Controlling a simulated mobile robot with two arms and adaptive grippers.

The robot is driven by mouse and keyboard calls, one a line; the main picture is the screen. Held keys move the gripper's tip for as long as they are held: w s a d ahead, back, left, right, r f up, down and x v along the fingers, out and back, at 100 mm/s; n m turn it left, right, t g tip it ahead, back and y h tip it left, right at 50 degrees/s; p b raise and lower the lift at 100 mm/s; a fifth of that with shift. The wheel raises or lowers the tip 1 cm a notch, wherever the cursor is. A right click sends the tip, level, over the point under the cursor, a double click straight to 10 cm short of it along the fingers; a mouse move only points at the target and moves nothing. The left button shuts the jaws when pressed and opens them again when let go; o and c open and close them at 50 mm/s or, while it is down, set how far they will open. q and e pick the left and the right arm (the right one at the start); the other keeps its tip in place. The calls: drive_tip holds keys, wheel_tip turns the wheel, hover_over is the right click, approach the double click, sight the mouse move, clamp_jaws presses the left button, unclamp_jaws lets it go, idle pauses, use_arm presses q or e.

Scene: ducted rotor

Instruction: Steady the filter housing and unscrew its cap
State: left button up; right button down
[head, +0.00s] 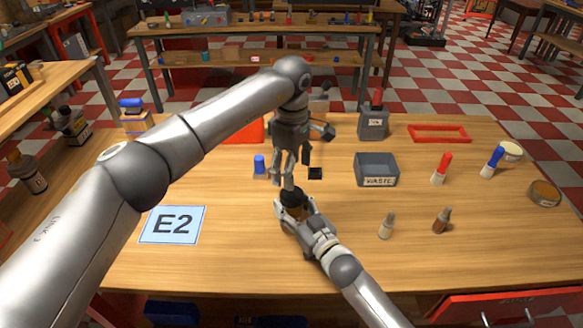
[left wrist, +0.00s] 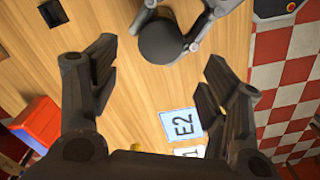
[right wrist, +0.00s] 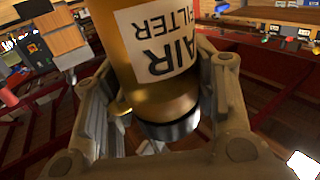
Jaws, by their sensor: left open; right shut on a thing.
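The filter housing (right wrist: 165,88) is an amber cylinder with a white label reading AIR FILTER in the right wrist view. Its round black cap (head: 292,196) faces up in the head view, and the cap (left wrist: 163,42) also shows in the left wrist view. My right gripper (head: 297,213) is shut around the amber body below the cap, at the middle of the table. My left gripper (head: 290,178) points down just above the cap. Its jaws are open and empty in the left wrist view (left wrist: 158,75), with the cap beyond the fingertips, apart from them.
On the wooden table, a grey WASTE bin (head: 376,170) stands right of the housing, with small bottles (head: 386,225) near it. A blue-capped item (head: 260,165) and a small black square (head: 315,173) are close by. A blue E2 card (head: 173,225) lies left. The front is clear.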

sight(291, 193)
use_arm(q)
drive_tip(key=m, duration=1.2)
drive_tip(key=shift+m, duration=0.3)
drive_tip(key=shift+f, duration=4)
drive_tip(key=c, duration=1.1)
drive_tip(key=shift+o, duration=0.2)
drive_tip(key=n, duration=0.3)
drive_tip(key=shift+n, duration=0.4)
drive_tip(key=n, duration=0.5)
drive_tip(key=shift+n, duration=0.3)
